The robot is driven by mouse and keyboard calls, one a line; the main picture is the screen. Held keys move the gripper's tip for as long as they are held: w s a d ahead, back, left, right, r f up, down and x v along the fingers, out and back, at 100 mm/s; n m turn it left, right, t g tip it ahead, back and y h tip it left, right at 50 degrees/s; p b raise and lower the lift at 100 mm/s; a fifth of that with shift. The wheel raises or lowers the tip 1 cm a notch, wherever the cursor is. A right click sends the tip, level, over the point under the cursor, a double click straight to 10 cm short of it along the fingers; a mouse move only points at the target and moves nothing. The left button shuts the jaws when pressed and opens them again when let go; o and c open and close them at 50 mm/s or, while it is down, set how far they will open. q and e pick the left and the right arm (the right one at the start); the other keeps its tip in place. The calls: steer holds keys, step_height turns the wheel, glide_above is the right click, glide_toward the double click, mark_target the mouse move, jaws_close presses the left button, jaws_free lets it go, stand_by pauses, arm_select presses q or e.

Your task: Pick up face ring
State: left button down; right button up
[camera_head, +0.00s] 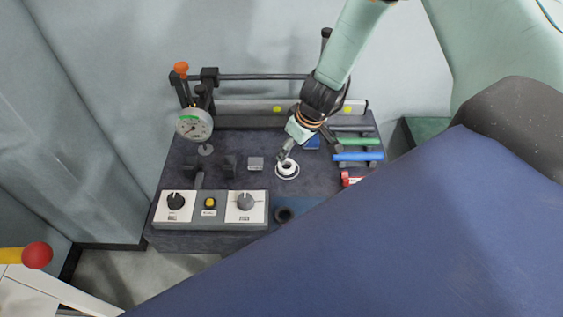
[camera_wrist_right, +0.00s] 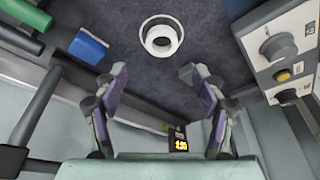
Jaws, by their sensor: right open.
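The face ring (camera_head: 287,168) is a white ring with a dark centre, on the dark table top right of the middle in the head view. In the right wrist view the ring (camera_wrist_right: 161,39) lies at the top centre, beyond the fingertips. My right gripper (camera_head: 284,153) reaches down from the upper right, close to the ring. In the right wrist view its two purple-padded fingers (camera_wrist_right: 150,72) are spread, with nothing between them. Whether a fingertip touches the ring cannot be told. My left gripper does not show.
A control box (camera_head: 211,217) with knobs stands at the table's front left. A dial gauge (camera_head: 194,125) stands at the back left. Green and blue-handled tools (camera_head: 358,156) lie to the right. A small grey block (camera_head: 256,163) is left of the ring.

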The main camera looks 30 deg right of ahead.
mark_target(285, 168)
steer(key=shift+d+f+b, duration=0.3)
steer(key=shift+f+b, duration=0.15)
steer(key=shift+f, duration=0.1)
steer(key=shift+w+f+b, duration=0.1)
steer(key=shift+f+b, duration=0.25)
steer(key=shift+f, duration=0.05)
steer(key=shift+f+b, duration=0.3)
steer(key=shift+f, duration=0.05)
steer(key=shift+w+a+f+b, duration=0.2)
steer(key=shift+a+f+b, duration=0.2)
steer(key=shift+f+b, duration=0.15)
steer(key=shift+s+b+x, duration=0.2)
steer(key=shift+b+x, duration=0.85)
steer(key=shift+b, duration=0.2)
steer(key=shift+b+x, duration=0.6)
steer(key=shift+x, duration=0.25)
steer(key=shift+w+a+f, duration=0.1)
steer(key=shift+w+f, duration=0.1)
steer(key=shift+f, duration=0.05)
steer(key=shift+s+r, duration=0.1)
